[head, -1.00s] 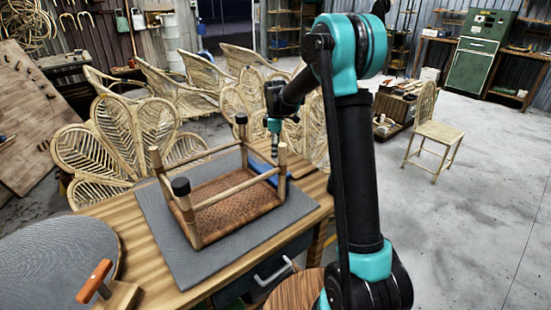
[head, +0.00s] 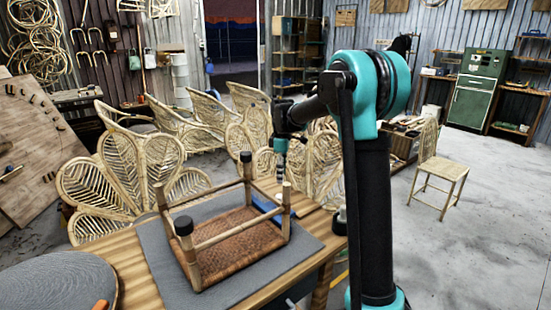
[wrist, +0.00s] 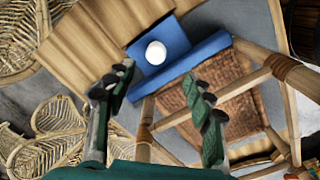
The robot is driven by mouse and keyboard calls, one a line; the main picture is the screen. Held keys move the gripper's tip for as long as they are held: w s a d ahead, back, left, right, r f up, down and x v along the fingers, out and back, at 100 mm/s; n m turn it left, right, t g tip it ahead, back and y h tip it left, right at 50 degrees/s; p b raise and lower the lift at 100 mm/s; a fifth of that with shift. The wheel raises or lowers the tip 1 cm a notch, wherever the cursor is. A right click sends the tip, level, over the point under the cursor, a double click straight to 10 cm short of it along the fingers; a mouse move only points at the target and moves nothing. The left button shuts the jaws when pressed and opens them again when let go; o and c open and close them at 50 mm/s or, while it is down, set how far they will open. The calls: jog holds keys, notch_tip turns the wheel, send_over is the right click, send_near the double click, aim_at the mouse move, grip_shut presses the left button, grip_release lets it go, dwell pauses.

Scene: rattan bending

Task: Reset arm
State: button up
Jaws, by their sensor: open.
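A blue holder (head: 264,204) lies behind the stool, partly hidden. In the wrist view the blue holder (wrist: 211,48) has a white round piece (wrist: 156,53) on it.
The wooden table (head: 130,262) carries the mat and a round grey disc (head: 55,282) at the left. Rattan chair frames (head: 135,160) crowd behind the table. A rattan chair (head: 441,172) stands on the open concrete floor at right. A green cabinet (head: 474,102) stands at the back right.

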jog(key=s+d+f+m+t, duration=0.1)
jog(key=s+d+f+m, duration=0.3)
jog(key=s, duration=0.7)
jog(key=s+d+f+m+t, duration=0.1)
jog(key=s+d+f+m, duration=0.3)
jog(key=s, duration=0.7)
jog(key=s+d+f+m+t, duration=0.2)
jog(key=s+d+f+m, duration=0.2)
jog(key=s, duration=0.7)
jog(key=d+m, duration=0.2)
jog(key=m, duration=0.1)
jog(key=shift+m, duration=0.3)
